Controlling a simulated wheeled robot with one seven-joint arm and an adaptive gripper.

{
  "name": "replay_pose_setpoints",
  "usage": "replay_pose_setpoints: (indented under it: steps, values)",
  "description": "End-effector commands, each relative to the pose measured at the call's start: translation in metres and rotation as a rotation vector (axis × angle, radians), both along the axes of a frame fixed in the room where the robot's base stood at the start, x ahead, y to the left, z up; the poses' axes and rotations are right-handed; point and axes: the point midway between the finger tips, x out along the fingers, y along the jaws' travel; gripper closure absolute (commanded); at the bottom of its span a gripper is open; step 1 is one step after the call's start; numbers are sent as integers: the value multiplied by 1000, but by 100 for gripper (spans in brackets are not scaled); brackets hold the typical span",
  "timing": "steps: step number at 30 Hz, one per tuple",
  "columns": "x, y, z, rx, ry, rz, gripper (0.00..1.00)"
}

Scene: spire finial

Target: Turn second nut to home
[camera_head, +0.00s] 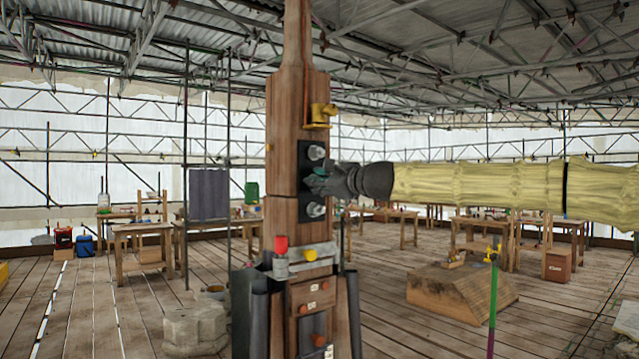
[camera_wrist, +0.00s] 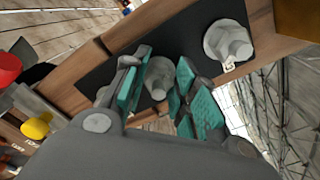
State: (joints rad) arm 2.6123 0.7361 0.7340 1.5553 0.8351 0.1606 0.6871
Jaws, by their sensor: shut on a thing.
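A dark plate (camera_head: 303,160) is fixed to the upright wooden post and carries pale metal nuts. The upper nut (camera_head: 316,153) and the lower nut (camera_head: 315,211) show above and below my gripper (camera_head: 318,183). In the wrist view, my gripper's teal-padded fingers close around a middle nut (camera_wrist: 158,82) on the plate (camera_wrist: 115,58). In the head view that nut is hidden by the fingers. The upper nut also shows in the wrist view (camera_wrist: 228,42), apart from the fingers. The arm reaches in level from the right.
The wooden post (camera_head: 282,130) has a yellow fitting (camera_head: 320,115) above the plate. Below the plate are a red knob (camera_head: 281,244) and a metal band with a yellow knob (camera_head: 310,255). A wooden block (camera_head: 460,295) lies on the floor at right. Workbenches stand behind.

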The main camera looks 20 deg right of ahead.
Motion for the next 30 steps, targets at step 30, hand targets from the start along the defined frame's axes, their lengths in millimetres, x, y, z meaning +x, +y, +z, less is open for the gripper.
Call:
replay_pose_setpoints:
  steps: [30]
  values:
    - [1, -2, -2, 342, 127, -2, 96]
